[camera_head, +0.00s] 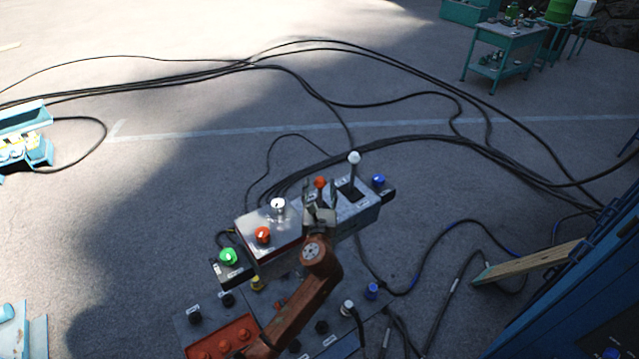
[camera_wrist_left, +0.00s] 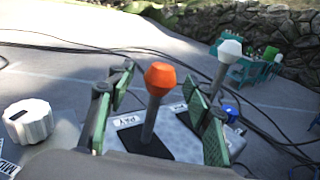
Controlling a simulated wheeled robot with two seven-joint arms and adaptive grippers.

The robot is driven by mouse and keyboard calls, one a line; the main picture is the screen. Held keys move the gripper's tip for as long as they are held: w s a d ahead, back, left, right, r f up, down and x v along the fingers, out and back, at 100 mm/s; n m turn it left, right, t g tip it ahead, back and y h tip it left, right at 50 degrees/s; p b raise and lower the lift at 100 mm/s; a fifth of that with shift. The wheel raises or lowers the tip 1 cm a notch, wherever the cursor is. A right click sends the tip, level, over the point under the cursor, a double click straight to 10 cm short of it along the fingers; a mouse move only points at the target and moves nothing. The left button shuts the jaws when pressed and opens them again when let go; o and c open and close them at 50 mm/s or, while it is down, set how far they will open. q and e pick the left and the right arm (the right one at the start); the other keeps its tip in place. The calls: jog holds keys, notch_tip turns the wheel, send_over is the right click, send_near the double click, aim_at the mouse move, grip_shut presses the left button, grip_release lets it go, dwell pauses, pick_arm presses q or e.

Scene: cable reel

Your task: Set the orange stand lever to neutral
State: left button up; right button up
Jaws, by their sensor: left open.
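The orange stand lever (camera_head: 320,182) stands on the control box (camera_head: 358,211), partly hidden by my left gripper (camera_head: 321,192) in the head view. In the left wrist view, its orange knob (camera_wrist_left: 160,78) tops a grey shaft rising from a black slot plate (camera_wrist_left: 143,141). My left gripper is open, with its green-padded fingers on either side of the shaft and a visible gap to each. The shaft leans slightly in the wrist view; I cannot tell its exact setting. A plate near the slot reads "PAY". My right gripper is not in view.
A white-knobbed lever (camera_head: 354,158) stands right of the orange one, near the right finger in the wrist view. A white knob (camera_head: 278,203), a red button (camera_head: 262,235), a green button (camera_head: 228,257) and a blue button (camera_head: 378,181) are around. Black cables cross the floor.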

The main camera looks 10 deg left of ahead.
pick_arm(q)
jog(key=s+d, duration=0.1)
jog(key=s, duration=0.9)
jog(key=shift+d, duration=0.2)
